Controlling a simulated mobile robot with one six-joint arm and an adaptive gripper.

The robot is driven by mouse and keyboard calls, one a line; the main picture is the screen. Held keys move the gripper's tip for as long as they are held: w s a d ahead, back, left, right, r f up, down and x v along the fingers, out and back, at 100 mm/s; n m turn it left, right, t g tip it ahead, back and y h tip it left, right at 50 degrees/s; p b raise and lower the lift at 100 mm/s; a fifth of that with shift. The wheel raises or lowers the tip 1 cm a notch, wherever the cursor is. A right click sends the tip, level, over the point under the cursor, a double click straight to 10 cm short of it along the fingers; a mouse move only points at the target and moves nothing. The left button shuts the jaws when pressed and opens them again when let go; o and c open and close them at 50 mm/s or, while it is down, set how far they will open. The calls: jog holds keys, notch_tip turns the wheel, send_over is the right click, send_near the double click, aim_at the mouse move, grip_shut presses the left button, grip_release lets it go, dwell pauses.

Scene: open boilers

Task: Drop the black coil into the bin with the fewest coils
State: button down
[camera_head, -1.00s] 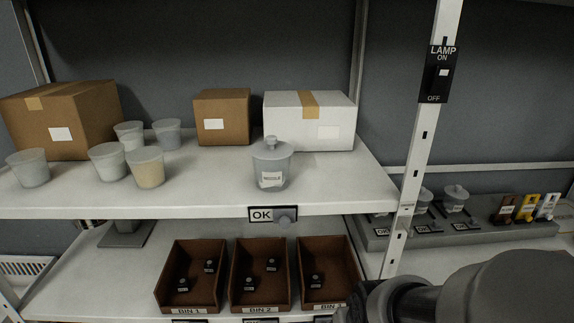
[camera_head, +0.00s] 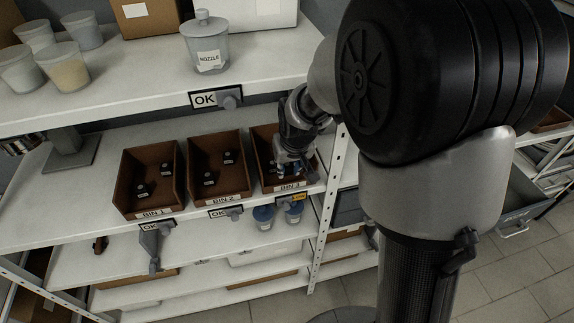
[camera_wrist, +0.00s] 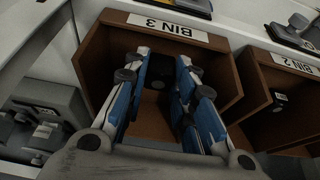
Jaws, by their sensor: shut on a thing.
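My gripper (camera_head: 293,170) reaches down into the front of Bin 3 (camera_head: 262,145), the rightmost of three brown bins. In the wrist view its blue-padded fingers (camera_wrist: 160,72) are closed on a small dark thing, the black coil (camera_wrist: 161,66), inside the bin's walls. Bin 1 (camera_head: 125,180) at the left holds two black coils. Bin 2 (camera_head: 195,158) in the middle also holds two. The gripper hides most of Bin 3's inside in the head view, so I cannot see its contents clearly there.
The bins stand on a white middle shelf (camera_head: 80,205). The upper shelf (camera_head: 120,93) above them carries a nozzle jar (camera_head: 206,45), cups and boxes. A white upright post (camera_head: 327,205) stands just right of Bin 3. OK tags with knobs line the shelf edges.

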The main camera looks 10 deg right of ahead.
jog(key=shift+f, duration=0.3)
jog(key=shift+f+b, duration=0.5)
jog(key=shift+f, duration=0.05)
jog(key=c, duration=1.3)
grip_release()
jog(key=shift+r, duration=0.1)
